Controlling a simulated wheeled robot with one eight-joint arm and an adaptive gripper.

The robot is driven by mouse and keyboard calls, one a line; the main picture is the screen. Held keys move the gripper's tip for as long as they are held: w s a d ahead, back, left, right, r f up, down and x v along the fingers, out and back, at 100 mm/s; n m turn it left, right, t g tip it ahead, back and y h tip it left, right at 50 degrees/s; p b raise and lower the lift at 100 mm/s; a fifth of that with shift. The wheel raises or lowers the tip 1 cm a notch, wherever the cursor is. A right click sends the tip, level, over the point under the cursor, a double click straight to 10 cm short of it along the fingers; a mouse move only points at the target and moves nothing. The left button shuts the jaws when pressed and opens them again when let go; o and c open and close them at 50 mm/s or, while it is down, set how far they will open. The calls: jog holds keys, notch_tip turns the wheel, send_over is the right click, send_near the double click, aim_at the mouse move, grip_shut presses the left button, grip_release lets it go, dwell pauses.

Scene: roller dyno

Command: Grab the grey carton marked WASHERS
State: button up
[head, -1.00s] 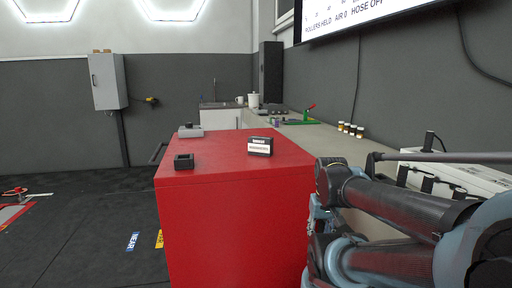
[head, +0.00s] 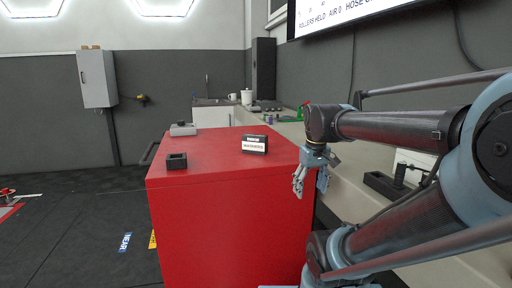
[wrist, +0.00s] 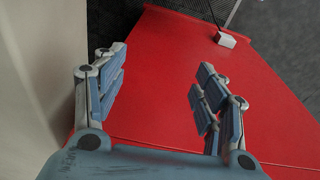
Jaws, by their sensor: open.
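The grey carton marked WASHERS (head: 254,150) stands upright on top of the red cabinet (head: 225,220), towards its right side. It is dark with a white label facing my head camera. My gripper (head: 311,184) is open and empty, pointing down by the cabinet's right front corner. It is to the right of the carton and apart from it. In the wrist view the spread fingers (wrist: 158,95) show over the red surface, with nothing between them. I cannot make out the carton for sure there.
A black open box (head: 176,166) sits at the cabinet's front left, and a grey device (head: 183,129) at its back left. A counter (head: 346,182) runs along the right side. A small pale block (wrist: 226,40) shows at the red surface's far edge in the wrist view.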

jog(key=w+a+r+n, duration=0.3)
jog(key=w+a+r, duration=0.1)
jog(key=w+r, duration=0.35)
jog(key=w+a+r+n, duration=0.35)
jog(key=w+r, duration=0.25)
jog(key=r, duration=0.3)
notch_tip(320, 180, up, 8)
jog(key=n+g, duration=0.2)
jog(key=n, duration=0.2)
send_over(255, 142)
jog(key=w, duration=0.3)
jog(key=f, duration=1.1)
jog(key=shift+s+d, duration=0.25)
jog(key=shift+d, duration=0.05)
jog(key=f, duration=0.4)
jog(key=shift+w+a+f, duration=0.15)
jog(key=shift+a, duration=0.2)
jog(key=shift+f, duration=0.6)
jog(key=shift+c, duration=0.6)
jog(key=c, duration=1.1)
